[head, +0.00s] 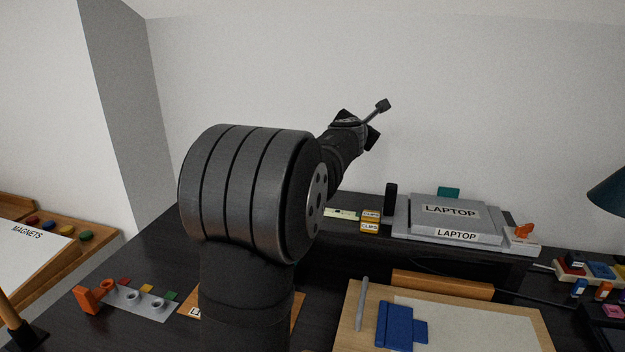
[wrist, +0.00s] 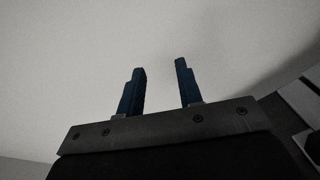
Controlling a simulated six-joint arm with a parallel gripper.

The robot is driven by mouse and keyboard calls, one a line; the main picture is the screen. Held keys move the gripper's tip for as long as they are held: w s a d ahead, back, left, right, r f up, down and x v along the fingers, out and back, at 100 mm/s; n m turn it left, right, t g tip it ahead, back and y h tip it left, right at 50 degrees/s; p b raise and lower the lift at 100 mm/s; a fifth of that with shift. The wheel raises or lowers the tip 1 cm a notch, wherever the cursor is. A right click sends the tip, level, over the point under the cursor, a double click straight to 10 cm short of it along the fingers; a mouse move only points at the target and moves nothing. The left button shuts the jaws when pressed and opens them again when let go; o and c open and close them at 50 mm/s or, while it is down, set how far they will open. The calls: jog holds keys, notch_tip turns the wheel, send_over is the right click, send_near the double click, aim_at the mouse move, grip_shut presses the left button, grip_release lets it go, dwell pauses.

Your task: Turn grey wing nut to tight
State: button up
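I cannot make out a grey wing nut in either view. An orange wing-shaped piece (head: 523,231) stands on a light grey base (head: 523,245) to the right of the laptop; its setting is too small to read. My gripper (head: 368,122) is raised in front of the pale wall, above and behind the desk items, well apart from that piece. In the wrist view my gripper (wrist: 160,66) has its two dark blue fingers apart, with only blank wall between them. My own arm hides the left middle of the desk.
The labelled laptop (head: 452,212) lies at the back of the dark desk. Clips boxes (head: 370,222) stand left of it. A wooden board (head: 460,305) with a blue piece (head: 397,326) is in front. A magnets board (head: 40,250) is far left, a lamp shade (head: 608,192) far right.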

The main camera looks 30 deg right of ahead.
jog(key=s+d+r+m+g+h, duration=0.2)
jog(key=d+r+m+g+h, duration=0.15)
jog(key=m, duration=0.55)
jog(key=w+a+f+m+g+y, duration=0.2)
jog(key=w+a+f+m+y, duration=0.1)
jog(key=a+m+y, duration=0.5)
jog(key=w+a+f+m+g+y, duration=0.25)
jog(key=a+m+y, duration=0.25)
jog(key=a+m, duration=0.5)
jog(key=shift+t, duration=0.5)
jog(key=x, duration=1.7)
jog(key=shift+s+d+f, duration=0.15)
jog(key=shift+f, duration=0.05)
jog(key=shift+c, duration=0.4)
grip_shut()
